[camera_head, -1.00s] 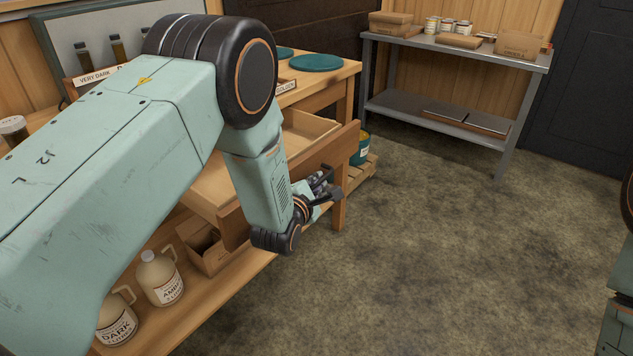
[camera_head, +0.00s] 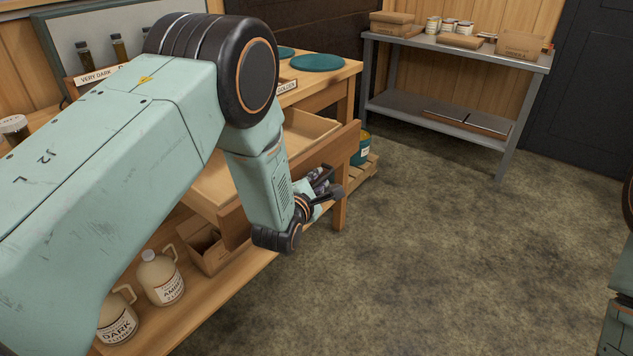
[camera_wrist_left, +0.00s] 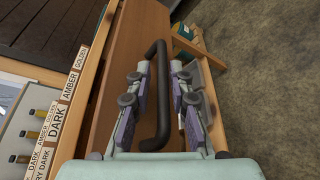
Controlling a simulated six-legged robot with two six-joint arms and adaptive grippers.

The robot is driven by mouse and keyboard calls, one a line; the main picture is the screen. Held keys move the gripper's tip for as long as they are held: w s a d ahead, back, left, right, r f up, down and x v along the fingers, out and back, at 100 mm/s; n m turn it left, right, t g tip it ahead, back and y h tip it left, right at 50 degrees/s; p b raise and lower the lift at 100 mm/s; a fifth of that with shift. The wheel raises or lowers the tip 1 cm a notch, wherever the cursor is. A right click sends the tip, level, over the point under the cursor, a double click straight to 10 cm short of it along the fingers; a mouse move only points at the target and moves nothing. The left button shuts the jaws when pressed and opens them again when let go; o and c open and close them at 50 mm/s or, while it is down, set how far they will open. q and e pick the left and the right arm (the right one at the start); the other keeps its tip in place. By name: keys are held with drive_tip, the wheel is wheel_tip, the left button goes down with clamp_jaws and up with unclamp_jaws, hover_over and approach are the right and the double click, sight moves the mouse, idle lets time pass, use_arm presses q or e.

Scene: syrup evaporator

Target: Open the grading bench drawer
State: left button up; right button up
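The grading bench (camera_head: 335,72) stands at the left in the head view, largely behind my left arm. Its wooden drawer (camera_head: 335,150) is pulled out, and part of its empty-looking inside shows. My left gripper (camera_head: 325,183) is in front of the drawer front. In the left wrist view the dark bar handle (camera_wrist_left: 161,80) runs between the two spread fingers of my left gripper (camera_wrist_left: 160,95), with gaps visible on both sides. The drawer front (camera_wrist_left: 125,65) lies beyond it. The handle is hidden in the head view. My right gripper is out of view.
Jugs (camera_head: 161,278) and an open carton (camera_head: 205,247) stand on the bench's lower shelf. A grey metal table (camera_head: 460,55) with boxes and cans is at the back. A green container (camera_head: 361,150) sits on a small pallet behind the bench. The floor at right is clear.

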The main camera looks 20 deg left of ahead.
use_arm(q)
drive_tip(key=v, duration=1.2)
idle(0.3)
drive_tip(key=s+a+f+m+g, duration=0.2)
drive_tip(key=s+f+m+g, duration=0.6)
drive_tip(key=s+f+m, duration=0.8)
drive_tip(key=s+f+m+g, duration=0.2)
drive_tip(key=s+m+g, duration=0.1)
drive_tip(key=s, duration=0.7)
drive_tip(key=s+f+m+g, duration=0.3)
drive_tip(key=s+m+g, duration=0.1)
drive_tip(key=s, duration=0.5)
drive_tip(key=shift+s+a+m+g+y, duration=0.3)
drive_tip(key=shift+s+a+m, duration=0.1)
drive_tip(key=shift+a, duration=0.05)
